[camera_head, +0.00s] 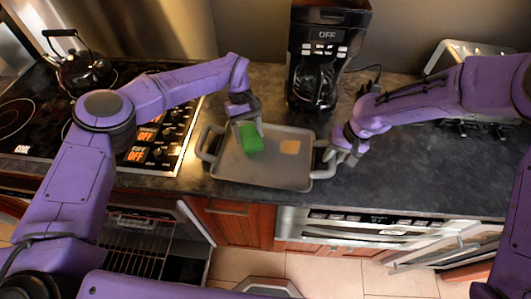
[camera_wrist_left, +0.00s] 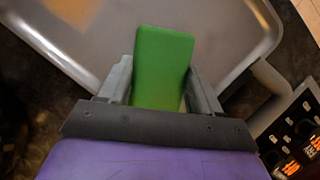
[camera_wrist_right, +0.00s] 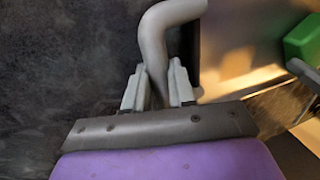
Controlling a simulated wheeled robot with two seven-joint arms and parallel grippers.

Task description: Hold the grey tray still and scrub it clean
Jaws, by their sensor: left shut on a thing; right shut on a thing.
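The grey tray (camera_head: 262,180) lies on the dark counter, with a handle at each end. An orange-tan stain (camera_head: 290,147) marks its right half, and it also shows in the left wrist view (camera_wrist_left: 72,10). My left gripper (camera_head: 248,130) is shut on a green sponge (camera_head: 251,139), over the tray's left half. The sponge stands out between the fingers in the left wrist view (camera_wrist_left: 162,65). Whether it touches the tray is hard to tell. My right gripper (camera_head: 345,152) is shut on the tray's right handle (camera_wrist_right: 165,30).
A black coffee maker (camera_head: 318,60) stands behind the tray. A stove (camera_head: 150,140) with a kettle (camera_head: 82,65) is to the left. A toaster (camera_head: 470,55) is at the back right. The counter's front edge runs close before the tray; an oven door (camera_head: 150,245) hangs open below the stove.

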